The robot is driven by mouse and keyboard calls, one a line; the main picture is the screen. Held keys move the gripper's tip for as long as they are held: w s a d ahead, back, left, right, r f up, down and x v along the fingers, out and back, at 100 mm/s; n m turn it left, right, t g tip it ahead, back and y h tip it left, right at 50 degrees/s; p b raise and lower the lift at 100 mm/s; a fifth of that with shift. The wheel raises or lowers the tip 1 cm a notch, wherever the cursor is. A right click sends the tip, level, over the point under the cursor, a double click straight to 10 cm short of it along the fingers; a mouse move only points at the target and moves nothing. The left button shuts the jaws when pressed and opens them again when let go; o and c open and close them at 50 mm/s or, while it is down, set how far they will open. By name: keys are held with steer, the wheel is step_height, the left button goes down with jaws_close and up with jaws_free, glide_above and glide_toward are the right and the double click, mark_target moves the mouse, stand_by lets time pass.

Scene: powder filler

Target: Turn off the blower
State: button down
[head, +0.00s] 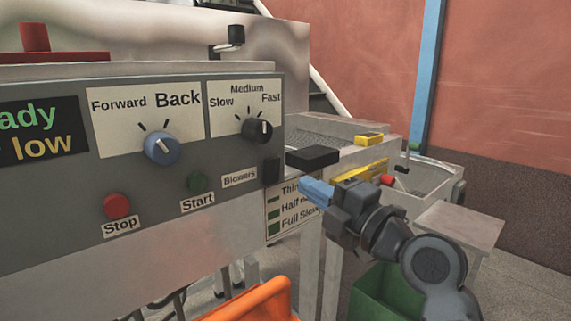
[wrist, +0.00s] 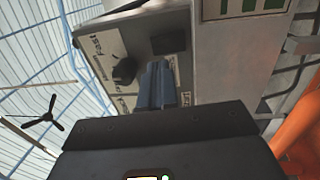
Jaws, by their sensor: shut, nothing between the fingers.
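The blower switch is a small black rocker (head: 271,171) at the right edge of the grey control panel (head: 60,200), beside the "Blowers" label (head: 239,178). In the wrist view the switch (wrist: 170,42) shows as a dark rectangle just beyond my fingertips. My gripper (head: 305,187) has blue fingers shut together and empty. In the head view the fingers point left at the panel, to the right of the switch and slightly lower. The fingertips (wrist: 158,66) appear apart from the switch, but the exact gap is unclear. I cannot tell which way the rocker is set.
A black speed knob (head: 257,130) sits above the switch and a blue direction knob (head: 162,148) further left. A black block (head: 313,157) juts out near my fingers. An orange object (head: 250,303) lies below.

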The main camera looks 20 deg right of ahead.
mark_target(274, 166)
steer(key=p+x, duration=0.2)
steer(key=x, duration=0.4)
steer(key=shift+s+r, duration=0.1)
steer(key=shift+r, duration=0.05)
steer(key=shift+w+a, duration=0.25)
steer(key=shift+w, duration=0.4)
steer(key=shift+w+r+g+p, duration=0.15)
steer(key=shift+g+p, duration=0.15)
steer(key=shift+p, duration=0.25)
steer(key=shift+a, duration=0.1)
